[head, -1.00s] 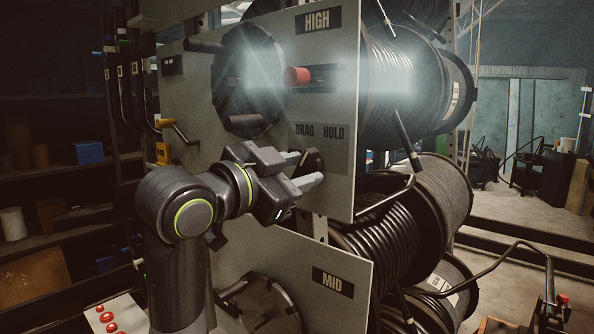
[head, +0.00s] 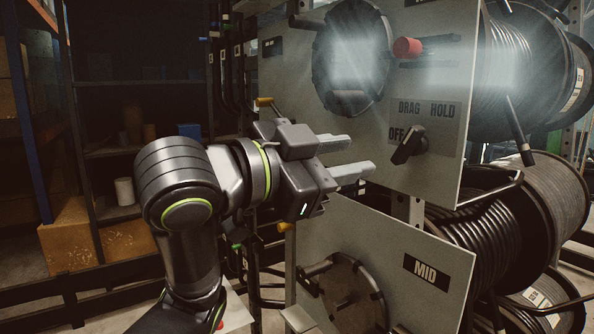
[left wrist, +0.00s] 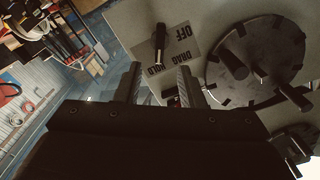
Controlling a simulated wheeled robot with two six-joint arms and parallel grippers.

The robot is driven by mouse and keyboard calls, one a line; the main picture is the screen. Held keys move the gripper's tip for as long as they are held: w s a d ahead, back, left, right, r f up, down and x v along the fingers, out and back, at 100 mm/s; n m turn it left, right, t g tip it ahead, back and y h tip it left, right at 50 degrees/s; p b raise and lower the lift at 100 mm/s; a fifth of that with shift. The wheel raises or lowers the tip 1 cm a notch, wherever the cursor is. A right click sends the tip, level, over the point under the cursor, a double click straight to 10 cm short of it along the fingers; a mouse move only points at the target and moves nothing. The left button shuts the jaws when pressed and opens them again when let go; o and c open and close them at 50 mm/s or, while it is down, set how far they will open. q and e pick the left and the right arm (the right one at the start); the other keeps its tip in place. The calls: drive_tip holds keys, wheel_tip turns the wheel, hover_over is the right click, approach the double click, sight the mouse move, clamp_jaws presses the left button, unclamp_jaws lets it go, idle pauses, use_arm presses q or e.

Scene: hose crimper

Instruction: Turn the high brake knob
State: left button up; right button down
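The high brake knob (head: 409,146) is a small black lever knob on the grey upper panel, beside the labels OFF, DRAG and HOLD. It sits slanted on its dial. It also shows in the left wrist view (left wrist: 159,42), beyond the fingertips. My left gripper (head: 361,154) is left of the knob in the head view, apart from it. Its two grey fingers are spread with an empty gap, which also shows in the left wrist view (left wrist: 158,84). The HIGH sign is out of the head view. My right gripper is not in view.
A black round disc (head: 350,55) and a red knob (head: 407,47) are above the brake knob. The MID panel (head: 440,300) is below. Cable reels (head: 540,70) stand behind the panels at right. Dark shelves (head: 110,150) are at left.

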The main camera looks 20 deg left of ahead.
use_arm(q)
drive_tip(key=b+v, duration=0.1)
drive_tip(key=v, duration=0.5)
drive_tip(key=shift+s+a, duration=0.25)
drive_tip(key=shift+s, duration=0.05)
drive_tip(key=shift+f, duration=0.1)
idle(0.3)
